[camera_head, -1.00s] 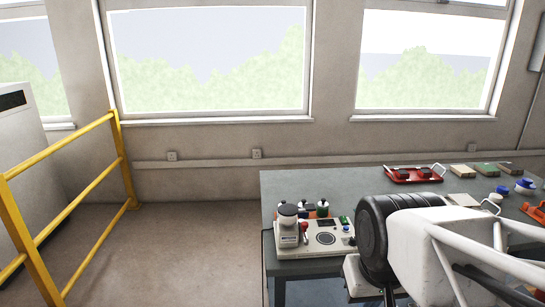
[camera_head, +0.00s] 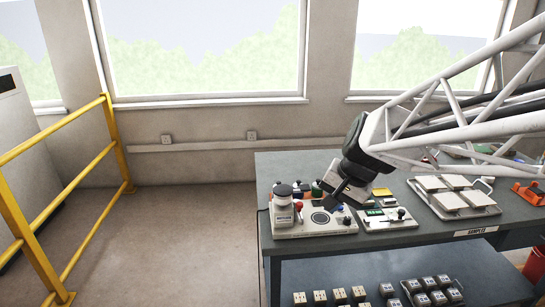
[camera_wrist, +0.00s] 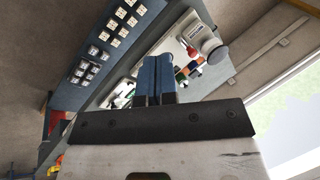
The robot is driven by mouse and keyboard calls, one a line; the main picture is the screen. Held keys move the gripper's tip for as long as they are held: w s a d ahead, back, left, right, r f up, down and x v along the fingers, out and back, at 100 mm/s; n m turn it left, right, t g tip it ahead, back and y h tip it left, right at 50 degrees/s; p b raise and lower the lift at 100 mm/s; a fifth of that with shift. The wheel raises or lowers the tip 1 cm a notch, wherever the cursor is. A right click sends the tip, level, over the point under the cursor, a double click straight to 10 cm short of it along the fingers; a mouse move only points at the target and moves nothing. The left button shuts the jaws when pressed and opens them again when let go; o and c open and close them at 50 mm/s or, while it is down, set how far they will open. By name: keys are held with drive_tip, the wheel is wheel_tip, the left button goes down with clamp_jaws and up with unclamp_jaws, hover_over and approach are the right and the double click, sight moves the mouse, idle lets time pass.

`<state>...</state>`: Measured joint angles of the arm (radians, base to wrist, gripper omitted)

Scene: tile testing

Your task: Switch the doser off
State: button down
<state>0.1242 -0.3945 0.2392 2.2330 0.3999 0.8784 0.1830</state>
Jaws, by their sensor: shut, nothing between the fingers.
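The machine at the table's left end, which I take for the doser (camera_head: 287,229), has a pale base, a dark-lidded cylinder, a red knob (camera_head: 298,205) and a dark round plate. It also shows in the wrist view (camera_wrist: 210,48), with its red knob (camera_wrist: 191,51). No on or off state is readable. My gripper (camera_head: 338,196) hangs above the right end of the machine, its tips seeming apart from it. In the wrist view its two blue fingers (camera_wrist: 155,62) are shut together with nothing between them, and they hide part of the machine.
A small panel with a green display and a lever (camera_head: 388,218) stands just right of the machine. A tray of pale tiles (camera_head: 478,212) lies further right. Small bottles (camera_head: 300,188) stand behind the machine. Several tile blocks sit on the lower shelf (camera_head: 325,275).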

drive_tip(key=w+d+f+m+t+y, duration=0.1)
drive_tip(key=w+d+f+m, duration=0.3)
drive_tip(key=w, duration=0.6)
drive_tip(key=w+d+f+m+t+y, duration=0.1)
drive_tip(key=w+d+f+m, duration=0.3)
drive_tip(key=w, duration=0.7)
drive_tip(key=w+d+f+m+t, duration=0.2)
drive_tip(key=w+d+f+m, duration=0.2)
drive_tip(key=w+d, duration=0.3)
drive_tip(key=w, duration=0.4)
drive_tip(key=shift+y, duration=0.4)
drive_tip(key=shift+w+f, duration=0.1)
drive_tip(key=shift+f, duration=0.2)
drive_tip(key=shift+f, duration=4.2)
drive_tip(key=shift+f, duration=0.4)
drive_tip(key=shift+r, duration=0.15)
drive_tip(key=shift+r, duration=0.25)
drive_tip(key=shift+r, duration=0.2)
